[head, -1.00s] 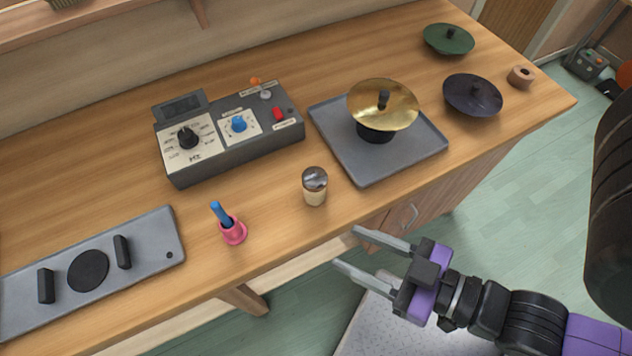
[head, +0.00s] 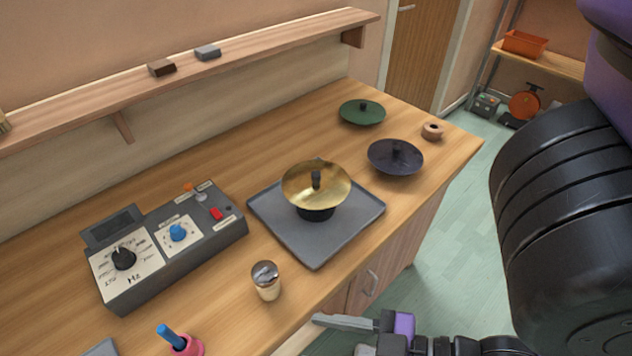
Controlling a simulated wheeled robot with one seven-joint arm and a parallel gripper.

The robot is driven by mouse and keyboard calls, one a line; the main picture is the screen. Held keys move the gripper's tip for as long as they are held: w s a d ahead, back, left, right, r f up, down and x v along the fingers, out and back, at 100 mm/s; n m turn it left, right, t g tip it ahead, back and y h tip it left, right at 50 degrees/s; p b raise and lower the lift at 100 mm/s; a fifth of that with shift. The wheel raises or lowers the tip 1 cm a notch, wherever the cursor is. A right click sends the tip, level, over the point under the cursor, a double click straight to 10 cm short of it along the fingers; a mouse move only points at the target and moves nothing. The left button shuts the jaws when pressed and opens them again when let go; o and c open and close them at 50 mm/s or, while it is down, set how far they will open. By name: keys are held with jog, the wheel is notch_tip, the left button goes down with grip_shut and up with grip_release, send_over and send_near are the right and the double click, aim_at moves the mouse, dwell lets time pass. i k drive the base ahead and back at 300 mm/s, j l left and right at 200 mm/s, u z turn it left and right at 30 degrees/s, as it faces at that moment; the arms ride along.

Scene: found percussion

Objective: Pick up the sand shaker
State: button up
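The sand shaker (head: 266,281) appears to be the small jar with a silver cap and a pale, sand-coloured body. It stands upright near the front edge of the wooden bench. My gripper (head: 335,338) is at the bottom of the head view, to the right of the jar and in front of the bench edge, apart from it. One finger shows fully, pointing left. The other finger is mostly cut off by the picture's lower edge. A gap shows between them, and I see nothing held there.
A grey tray (head: 262,217) with a brass cymbal (head: 316,186) lies behind the jar. A control box (head: 165,245) stands at left, and a pink holder with a blue stick (head: 184,345) is at front left. Dark (head: 395,158) and green discs (head: 362,113) lie farther back.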

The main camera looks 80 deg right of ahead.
aim_at(265, 274)
jog(key=k+j+z, duration=0.15)
jog(key=j, duration=0.3)
jog(key=k+j+z, duration=0.1)
jog(key=j, duration=0.3)
jog(key=k+j+z, duration=0.15)
jog(key=j, duration=0.3)
jog(key=k+j+z, duration=0.1)
jog(key=k+j, duration=0.15)
jog(key=j, duration=0.1)
